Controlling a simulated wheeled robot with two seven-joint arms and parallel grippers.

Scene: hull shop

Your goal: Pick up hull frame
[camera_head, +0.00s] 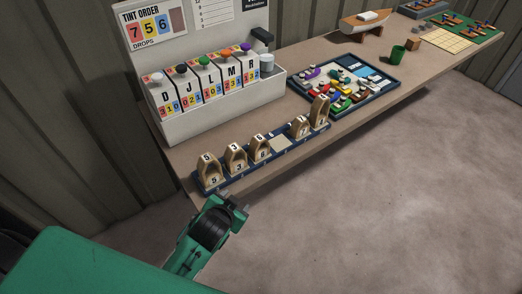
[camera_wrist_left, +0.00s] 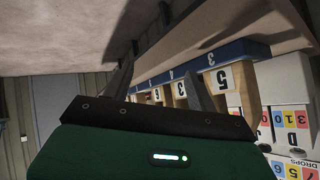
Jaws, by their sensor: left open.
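Several wooden arch-shaped hull frames stand upright in a row on a long dark blue rack (camera_head: 234,182) at the table's front edge in the head view. The nearest hull frame (camera_head: 203,168) is marked 5, and the one beside it (camera_head: 231,158) is marked 3. A pale bare spot (camera_head: 280,145) lies between frames in the row. My left gripper (camera_head: 236,203) is open and empty, in front of the rack's near end and apart from the frames. In the left wrist view its fingers (camera_wrist_left: 160,85) point toward the rack (camera_wrist_left: 204,59), with the frame marked 5 (camera_wrist_left: 238,88) to the right.
A white holder (camera_head: 224,113) of lettered, numbered cartons stands behind the rack. A tray (camera_head: 372,84) of colored pieces lies right of it. Farther back are a model boat (camera_head: 364,24) and a green cup (camera_head: 397,52). The floor in front is clear.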

